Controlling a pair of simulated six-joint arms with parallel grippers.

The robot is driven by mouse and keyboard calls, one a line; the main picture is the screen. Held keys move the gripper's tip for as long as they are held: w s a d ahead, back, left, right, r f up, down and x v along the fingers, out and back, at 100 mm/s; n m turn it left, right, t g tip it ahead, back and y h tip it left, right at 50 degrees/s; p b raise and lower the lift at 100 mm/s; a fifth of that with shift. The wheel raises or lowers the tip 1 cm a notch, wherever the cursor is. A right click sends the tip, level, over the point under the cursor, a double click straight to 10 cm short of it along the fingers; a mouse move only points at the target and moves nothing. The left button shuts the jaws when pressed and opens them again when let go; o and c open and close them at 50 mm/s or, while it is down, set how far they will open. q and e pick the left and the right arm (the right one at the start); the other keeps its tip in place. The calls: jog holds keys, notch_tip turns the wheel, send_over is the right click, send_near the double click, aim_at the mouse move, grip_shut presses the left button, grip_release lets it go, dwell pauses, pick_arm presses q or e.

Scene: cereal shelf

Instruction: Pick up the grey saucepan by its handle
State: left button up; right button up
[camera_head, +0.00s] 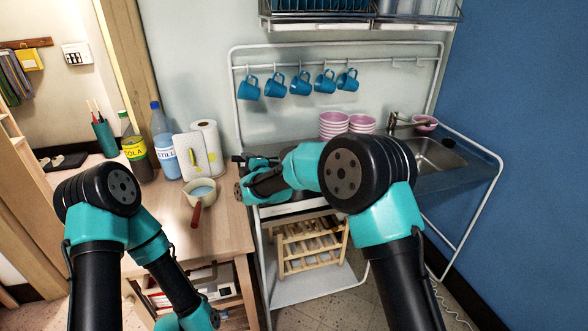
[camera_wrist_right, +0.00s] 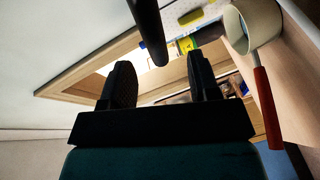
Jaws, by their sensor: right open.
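The saucepan (camera_head: 203,187) has a pale cream-grey bowl and a red-brown handle (camera_head: 196,215). It stands on the wooden counter, with the handle towards the front edge. In the right wrist view the saucepan (camera_wrist_right: 256,22) is at the upper right, its red handle (camera_wrist_right: 268,108) running down the right side, outside the fingers. My right gripper (camera_head: 239,174) is just right of the saucepan in the head view, apart from it. Its fingers (camera_wrist_right: 163,84) are spread and empty in the wrist view. My left arm shows at the left, but its gripper is out of view.
The sink unit (camera_head: 477,172) with pink bowls (camera_head: 333,124) is at the right. Blue mugs (camera_head: 301,83) hang above.

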aim_at(242, 160)
jog(key=shift+x, duration=2.55)
jog(key=shift+w+r, duration=0.1)
jog(key=shift+r, duration=0.05)
jog(key=shift+c, duration=0.2)
grip_shut()
jog(key=shift+r, duration=0.1)
